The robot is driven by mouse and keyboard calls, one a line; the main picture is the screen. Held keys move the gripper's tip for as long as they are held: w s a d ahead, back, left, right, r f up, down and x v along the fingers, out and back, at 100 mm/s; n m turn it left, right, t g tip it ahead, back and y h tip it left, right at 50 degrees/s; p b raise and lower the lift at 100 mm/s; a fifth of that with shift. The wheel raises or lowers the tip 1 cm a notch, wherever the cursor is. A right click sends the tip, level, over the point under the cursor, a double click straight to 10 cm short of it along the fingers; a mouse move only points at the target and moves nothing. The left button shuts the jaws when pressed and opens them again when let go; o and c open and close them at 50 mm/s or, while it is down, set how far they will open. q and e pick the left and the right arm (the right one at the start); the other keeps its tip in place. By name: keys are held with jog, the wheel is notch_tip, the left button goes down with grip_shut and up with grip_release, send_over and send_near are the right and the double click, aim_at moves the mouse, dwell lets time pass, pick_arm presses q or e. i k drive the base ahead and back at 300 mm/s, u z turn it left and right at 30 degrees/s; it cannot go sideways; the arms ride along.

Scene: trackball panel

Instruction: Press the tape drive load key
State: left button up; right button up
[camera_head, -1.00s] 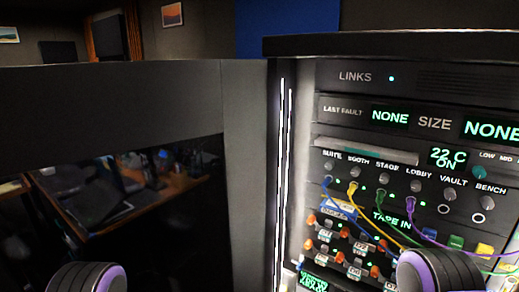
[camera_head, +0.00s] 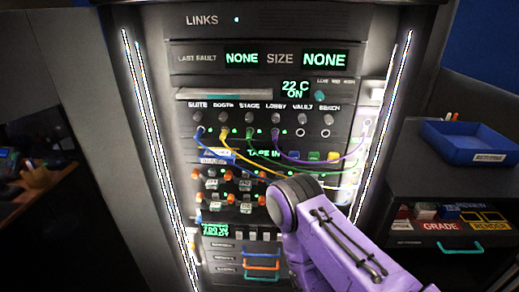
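The equipment rack stands in the middle of the head view, with a lit "TAPE IN" display (camera_head: 264,153) about halfway down. Just right of it sits a row of small keys: a blue key (camera_head: 289,156), a green key (camera_head: 313,156) and a yellow key (camera_head: 333,156). Their labels are too small to read, so I cannot tell which is the load key. My purple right arm rises from the bottom right, its rounded joint covering part of the rack below these keys. The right gripper is not visible. My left arm and gripper are out of view.
Blue, yellow, green and purple cables (camera_head: 291,158) hang from the jacks across the panel around the display. Rows of orange-ended switches (camera_head: 230,176) sit below. A blue tray (camera_head: 470,142) rests on the cabinet at right. A dark panel stands at left.

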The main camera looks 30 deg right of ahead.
aim_at(294, 155)
jog(key=z, duration=0.5)
jog(key=k, duration=0.35)
jog(key=z, duration=0.6)
jog(key=i, duration=0.55)
jog(key=z, duration=0.05)
